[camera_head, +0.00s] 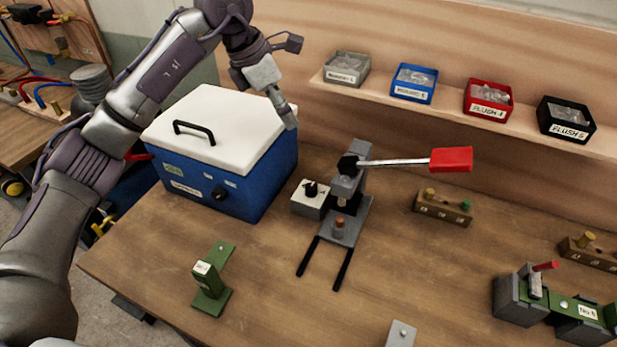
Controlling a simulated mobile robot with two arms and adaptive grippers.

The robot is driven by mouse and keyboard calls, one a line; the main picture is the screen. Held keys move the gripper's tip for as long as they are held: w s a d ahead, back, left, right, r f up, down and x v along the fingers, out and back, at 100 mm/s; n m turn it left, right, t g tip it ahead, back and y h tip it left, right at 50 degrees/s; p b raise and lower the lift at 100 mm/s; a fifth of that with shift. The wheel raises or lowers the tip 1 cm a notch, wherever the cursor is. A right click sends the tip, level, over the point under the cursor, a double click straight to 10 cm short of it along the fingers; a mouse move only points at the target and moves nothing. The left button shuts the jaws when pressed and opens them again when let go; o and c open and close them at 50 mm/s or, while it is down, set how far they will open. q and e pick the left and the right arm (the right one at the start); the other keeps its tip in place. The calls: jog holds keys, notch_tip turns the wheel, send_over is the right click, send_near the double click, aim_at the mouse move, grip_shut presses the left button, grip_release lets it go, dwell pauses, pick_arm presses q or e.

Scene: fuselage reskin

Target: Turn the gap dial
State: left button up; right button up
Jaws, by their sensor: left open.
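A small light-grey box with a black knob (312,189) sits on the bench beside a grey lever press (350,187); this knob looks like the gap dial, though no label on it is readable. The press has a long lever with a red handle (451,160) pointing right. Another black knob (219,193) is on the front of a blue box with a white lid. My left gripper (291,82) is open and empty, above the lid's right side, up and left of the press and apart from the dial. My right gripper is not in view.
The white-lidded blue box (215,150) stands left of the press. A green stand (212,283) is at front left, a green-grey fixture (550,300) at right. A wooden block (443,207) holds small pegs. Several labelled bins line the back shelf (440,108). The bench's middle front is mostly clear.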

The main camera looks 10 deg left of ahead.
pick_arm(q)
notch_tip(320, 180, down, 3)
jog(key=s+b, duration=0.2)
jog(key=b, duration=0.7)
send_near(311, 186)
jog(key=p+x, duration=0.2)
jog(key=x, duration=0.7)
jog(key=shift+s+p, duration=0.1)
jog(key=shift+p, duration=0.2)
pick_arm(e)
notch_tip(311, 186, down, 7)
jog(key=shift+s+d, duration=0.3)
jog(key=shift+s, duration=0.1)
pick_arm(q)
grip_shut()
